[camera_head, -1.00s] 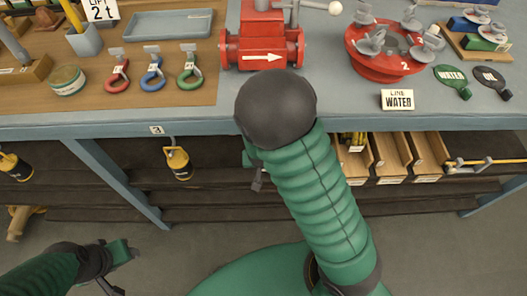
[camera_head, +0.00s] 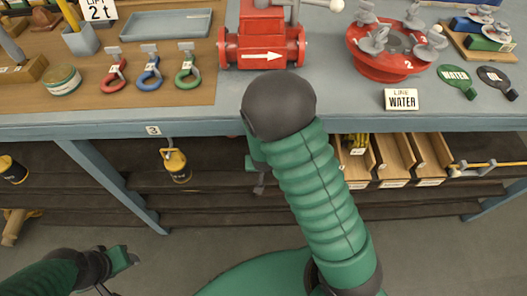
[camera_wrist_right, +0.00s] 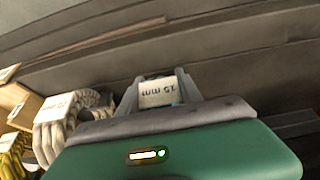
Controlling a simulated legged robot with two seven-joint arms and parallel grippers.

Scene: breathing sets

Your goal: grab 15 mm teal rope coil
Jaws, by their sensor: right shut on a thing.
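In the right wrist view a white tag marked 15 mm (camera_wrist_right: 158,92) sits between the grey fingers of my right gripper (camera_wrist_right: 160,88). A small bit of teal (camera_wrist_right: 176,102) shows just below the tag; the rest of the coil is hidden behind the gripper body. The right gripper is shut on this tagged teal coil. In the head view the bent right arm mostly hides that gripper, below the table's front edge. My left gripper (camera_head: 128,258) is low at the left, away from the table; its opening is unclear.
A pale rope coil (camera_wrist_right: 60,130) with a tag and a yellow coil (camera_wrist_right: 12,155) are left of the right gripper, by wooden bins (camera_head: 392,158). A blue-grey table (camera_head: 330,122) stands above the dark lower shelf. A yellow-black weight (camera_head: 176,165) hangs under its edge.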

